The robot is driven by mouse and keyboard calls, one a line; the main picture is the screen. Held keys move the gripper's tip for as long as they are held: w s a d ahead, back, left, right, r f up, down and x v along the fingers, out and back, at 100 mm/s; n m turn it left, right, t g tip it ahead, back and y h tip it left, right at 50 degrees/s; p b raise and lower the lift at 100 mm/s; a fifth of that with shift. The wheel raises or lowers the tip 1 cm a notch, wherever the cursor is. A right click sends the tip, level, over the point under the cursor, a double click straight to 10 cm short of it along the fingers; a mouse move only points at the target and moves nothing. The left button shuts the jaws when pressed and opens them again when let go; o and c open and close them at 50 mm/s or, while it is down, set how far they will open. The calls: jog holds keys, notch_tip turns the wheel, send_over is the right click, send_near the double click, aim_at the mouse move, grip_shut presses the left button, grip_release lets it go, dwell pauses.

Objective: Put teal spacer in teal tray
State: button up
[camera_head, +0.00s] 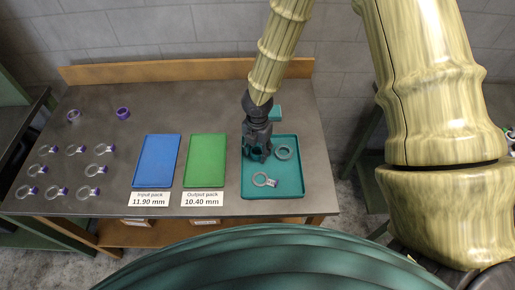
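The teal tray (289,192) lies on the right part of the table. My gripper (257,155) points down over its left half, with the fingertips low, close to the tray floor. The fingers are small and dark, so I cannot tell whether they are open or shut on something. A grey-teal ring (283,153) lies in the tray just right of the gripper; it may be a teal spacer. A pale ring with a small tag (263,180) lies in the tray nearer the front. Anything directly under the gripper is hidden.
A green tray (205,160) labelled "Output pack 10.40 mm" and a blue tray (156,160) labelled "Input pack 11.90 mm" are empty, left of the teal tray. Several tagged rings (75,150) and a purple ring (123,113) lie at left. A wooden board (180,70) edges the back.

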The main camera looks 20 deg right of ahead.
jog(key=shift+r, duration=0.1)
notch_tip(320, 180, up, 12)
jog(key=b, duration=0.1)
dwell(0.9)
jog(key=shift+r, duration=0.15)
